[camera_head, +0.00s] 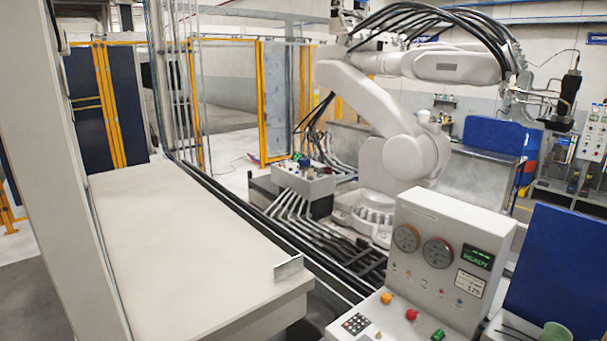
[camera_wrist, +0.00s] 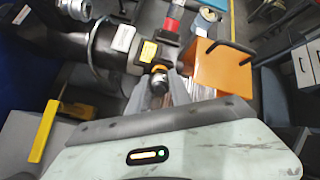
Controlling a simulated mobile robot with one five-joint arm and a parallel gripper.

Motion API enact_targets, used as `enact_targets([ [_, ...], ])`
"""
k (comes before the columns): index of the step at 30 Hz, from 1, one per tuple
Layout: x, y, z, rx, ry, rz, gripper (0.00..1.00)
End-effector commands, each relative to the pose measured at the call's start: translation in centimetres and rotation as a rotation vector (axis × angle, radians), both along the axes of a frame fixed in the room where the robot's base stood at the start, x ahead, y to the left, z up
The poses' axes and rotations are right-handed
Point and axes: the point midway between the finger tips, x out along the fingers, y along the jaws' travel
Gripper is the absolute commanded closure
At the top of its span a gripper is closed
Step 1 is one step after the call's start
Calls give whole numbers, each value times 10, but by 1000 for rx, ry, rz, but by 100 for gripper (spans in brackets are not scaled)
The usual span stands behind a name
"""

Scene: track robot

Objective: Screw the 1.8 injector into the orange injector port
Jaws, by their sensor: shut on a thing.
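In the wrist view my gripper (camera_wrist: 159,86) reaches up from the bottom, its two grey fingers shut on a small dark, metallic cylinder, the injector (camera_wrist: 158,83). The injector's far end meets a small orange-yellow ring, the orange injector port (camera_wrist: 159,69), on a dark pipe assembly. I cannot tell whether it is seated in the port or only touching it. The 1.8 marking is not readable. My gripper and the injector cannot be made out in the head view.
An orange block (camera_wrist: 222,74) with black handles stands close right of my fingers. The dark pipe assembly (camera_wrist: 112,52) lies left, with a red fitting (camera_wrist: 172,24) beyond. In the head view a control console (camera_head: 447,245) stands front right and a bare pale tabletop (camera_head: 180,250) left.

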Motion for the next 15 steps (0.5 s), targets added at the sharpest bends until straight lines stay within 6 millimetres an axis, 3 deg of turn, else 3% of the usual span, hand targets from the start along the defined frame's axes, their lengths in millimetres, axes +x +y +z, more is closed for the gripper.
enact_targets([
  [4, 0, 0, 0, -81, -66, -104, 100],
  [15, 0, 0, -1, -499, -409, -645, 100],
])
